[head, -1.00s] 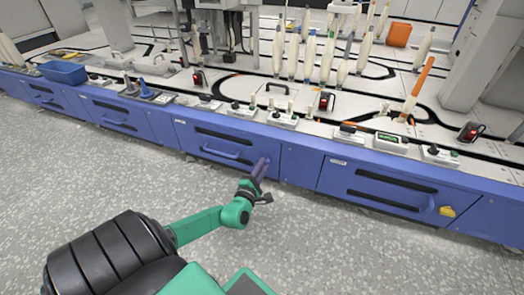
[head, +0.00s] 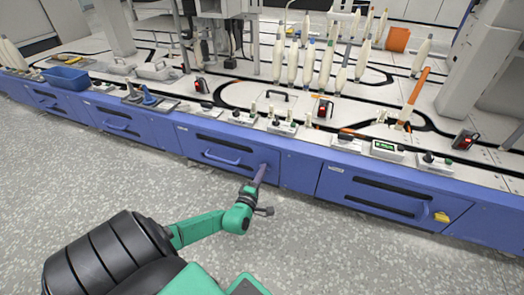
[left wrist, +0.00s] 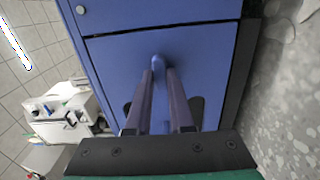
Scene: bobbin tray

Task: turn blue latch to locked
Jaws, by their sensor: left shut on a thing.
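My right gripper is not in view.
The blue cabinet front (head: 300,170) runs across the view below a white machine deck. White bobbins (head: 308,62) stand on the deck, with a blue bin (head: 65,77) at left. Another drawer at right has a yellow tag (head: 441,217). The speckled floor is clear.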

